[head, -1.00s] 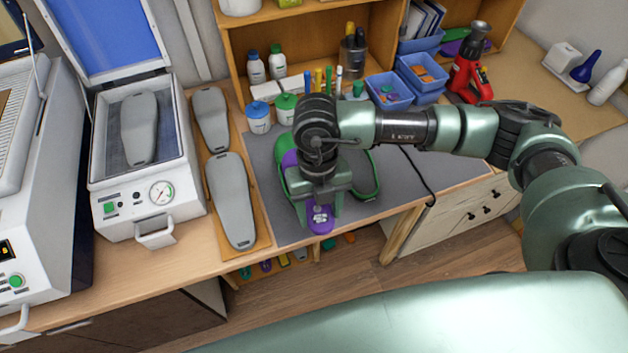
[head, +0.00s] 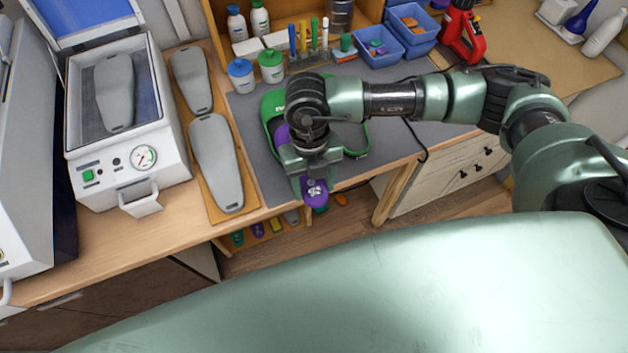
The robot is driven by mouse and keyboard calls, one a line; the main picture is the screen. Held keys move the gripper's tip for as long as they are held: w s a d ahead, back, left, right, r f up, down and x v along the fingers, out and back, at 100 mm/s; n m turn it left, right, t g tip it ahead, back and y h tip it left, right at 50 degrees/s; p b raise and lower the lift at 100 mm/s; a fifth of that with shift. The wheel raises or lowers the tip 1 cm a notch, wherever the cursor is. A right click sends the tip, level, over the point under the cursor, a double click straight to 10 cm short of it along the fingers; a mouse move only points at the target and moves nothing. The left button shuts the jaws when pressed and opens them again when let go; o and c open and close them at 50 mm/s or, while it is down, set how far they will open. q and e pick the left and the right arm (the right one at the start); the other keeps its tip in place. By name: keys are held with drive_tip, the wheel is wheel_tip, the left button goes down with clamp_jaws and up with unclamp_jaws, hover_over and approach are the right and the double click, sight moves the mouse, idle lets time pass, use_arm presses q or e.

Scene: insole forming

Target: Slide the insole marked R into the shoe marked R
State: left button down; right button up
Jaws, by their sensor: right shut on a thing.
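In the head view my right gripper (head: 309,168) points down at the front edge of the grey mat. It is shut on a purple insole (head: 315,190), whose near end with a pale mark sticks out toward me past the bench edge. I cannot read that mark. More purple (head: 283,137) shows on the far side of the gripper, inside or over a green shoe (head: 271,108). A second green shoe (head: 362,140) lies to the right, mostly hidden by my arm. The marks on the shoes are hidden or unreadable. My left gripper is not in view.
A vacuum press (head: 130,165) with a grey form inside stands at the left. Two grey lasts lie on a wooden board (head: 222,212) beside it. Blue and green jars (head: 241,75), pens and blue bins (head: 380,48) stand behind the grey mat (head: 262,172). The mat's right part is clear.

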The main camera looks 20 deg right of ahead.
drive_tip(key=shift+w+f+b, duration=0.15)
drive_tip(key=shift+f+b, duration=0.15)
drive_tip(key=shift+f, duration=0.4)
drive_tip(key=shift+w+d, duration=0.1)
drive_tip(key=shift+w, duration=0.95)
drive_tip(key=shift+w+d+f+b, duration=0.15)
drive_tip(key=shift+w+b, duration=0.45)
drive_tip(key=shift+w, duration=0.75)
drive_tip(key=shift+w+a+f+b, duration=0.15)
drive_tip(key=shift+w+b, duration=0.4)
drive_tip(key=shift+w, duration=0.75)
drive_tip(key=shift+w+d+f+b, duration=0.1)
drive_tip(key=shift+w+f+b, duration=0.2)
drive_tip(key=shift+b, duration=0.1)
drive_tip(key=shift+w+f+b, duration=0.2)
drive_tip(key=shift+w+b, duration=0.65)
drive_tip(key=shift+w, duration=0.1)
drive_tip(key=shift+w+b, duration=0.65)
drive_tip(key=shift+w, duration=0.25)
drive_tip(key=shift+d, duration=0.1)
drive_tip(key=o, duration=1.5)
drive_tip(key=shift+c, duration=0.2)
